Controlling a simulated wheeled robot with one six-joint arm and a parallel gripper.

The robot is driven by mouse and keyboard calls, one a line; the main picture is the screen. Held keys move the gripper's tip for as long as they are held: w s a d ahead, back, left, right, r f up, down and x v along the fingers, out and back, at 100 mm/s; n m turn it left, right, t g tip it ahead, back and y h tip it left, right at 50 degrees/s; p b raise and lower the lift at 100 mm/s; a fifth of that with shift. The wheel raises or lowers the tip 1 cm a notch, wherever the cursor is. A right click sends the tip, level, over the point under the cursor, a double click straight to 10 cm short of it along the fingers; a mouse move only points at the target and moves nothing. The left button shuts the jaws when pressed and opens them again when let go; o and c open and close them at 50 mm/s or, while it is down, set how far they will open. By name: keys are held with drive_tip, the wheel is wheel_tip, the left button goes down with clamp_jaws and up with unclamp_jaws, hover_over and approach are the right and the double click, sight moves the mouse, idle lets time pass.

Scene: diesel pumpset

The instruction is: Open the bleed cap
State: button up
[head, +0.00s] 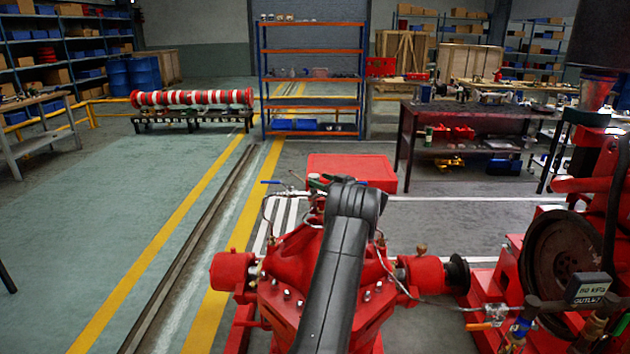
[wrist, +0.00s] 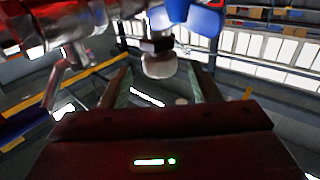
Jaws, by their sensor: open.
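In the wrist view, a pale rounded knob (wrist: 160,66), which looks like the bleed cap, hangs under a dark fitting (wrist: 157,45). My gripper (wrist: 163,74) is open, with one finger to the left of the knob and one to the right. The knob shows in the gap near the fingertips; I cannot tell whether it is fully between them or just beyond, and no contact is visible. In the head view, my dark arm crosses the red pump casing (head: 290,290) and hides the cap and most of my gripper.
A blue handle (wrist: 188,17) is close above the knob in the wrist view. A blue lever (head: 270,182) and thin metal pipes (head: 268,208) lie left of my arm. A red box (head: 352,170) stands beyond. The floor to the left (head: 90,240) is clear.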

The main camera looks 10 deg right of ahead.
sight(318, 179)
drive_tip(key=b+v, duration=0.1)
drive_tip(key=v, duration=0.8)
drive_tip(key=shift+s+d, duration=0.15)
drive_tip(key=shift+s, duration=0.15)
drive_tip(key=p+x, duration=0.2)
drive_tip(key=x, duration=1.2)
drive_tip(key=shift+d, duration=0.1)
drive_tip(key=shift+d, duration=0.1)
